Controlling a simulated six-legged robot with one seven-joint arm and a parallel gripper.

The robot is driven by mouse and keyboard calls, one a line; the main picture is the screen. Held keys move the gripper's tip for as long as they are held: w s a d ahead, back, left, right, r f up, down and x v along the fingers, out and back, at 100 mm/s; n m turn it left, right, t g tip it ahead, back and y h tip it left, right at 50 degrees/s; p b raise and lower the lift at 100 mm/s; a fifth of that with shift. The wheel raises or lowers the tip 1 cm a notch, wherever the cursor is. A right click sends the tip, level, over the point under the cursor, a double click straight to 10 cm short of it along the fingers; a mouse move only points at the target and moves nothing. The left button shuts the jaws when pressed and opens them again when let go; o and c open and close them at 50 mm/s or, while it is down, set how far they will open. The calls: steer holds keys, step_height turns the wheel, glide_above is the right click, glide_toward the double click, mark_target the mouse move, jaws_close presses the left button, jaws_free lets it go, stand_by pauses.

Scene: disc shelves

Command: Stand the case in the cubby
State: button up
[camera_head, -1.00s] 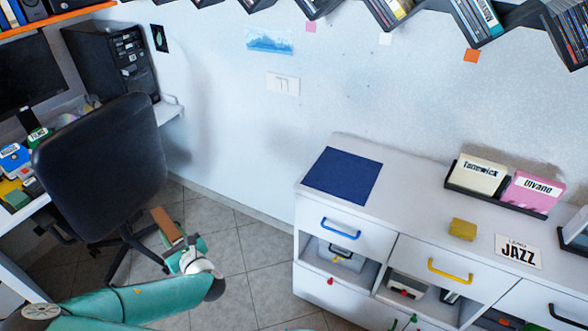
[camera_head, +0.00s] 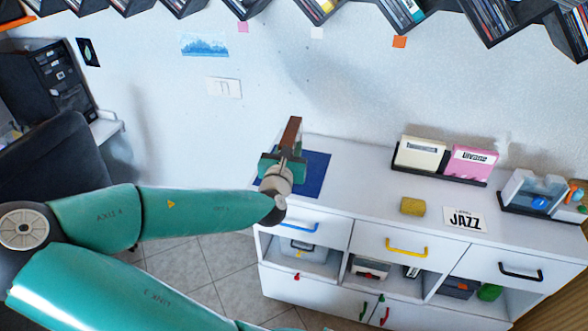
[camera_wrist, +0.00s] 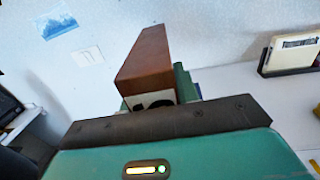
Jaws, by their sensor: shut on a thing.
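A narrow brown case (camera_head: 291,132) stands up from my gripper (camera_head: 283,161), which is shut on its lower part. In the wrist view the brown case (camera_wrist: 148,58) tilts a little, with a white label and dark print near its base, partly hidden by the gripper body. The case is in the air in front of the white cabinet's left end, over or before the dark blue mat (camera_head: 316,174). Open cubbies (camera_head: 310,262) run below the drawers of the cabinet. Zigzag disc shelves (camera_head: 345,10) hang on the wall above. Which cubby is meant cannot be told.
A black chair (camera_head: 62,165) is at left.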

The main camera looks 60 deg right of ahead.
steer(key=shift+m+g, duration=0.5)
steer(key=shift+g, duration=0.3)
steer(key=shift+w+d+f, duration=0.4)
steer(key=shift+d+f, duration=1.65)
steer(key=shift+d, duration=0.15)
steer(key=shift+w+d+f, duration=0.4)
steer(key=shift+d+f, duration=1.65)
steer(key=shift+d, duration=0.2)
steer(key=shift+w+d+f, duration=0.4)
steer(key=shift+d+f, duration=1.65)
steer(key=shift+d, duration=0.15)
steer(key=shift+f, duration=0.1)
steer(key=o, duration=1.1)
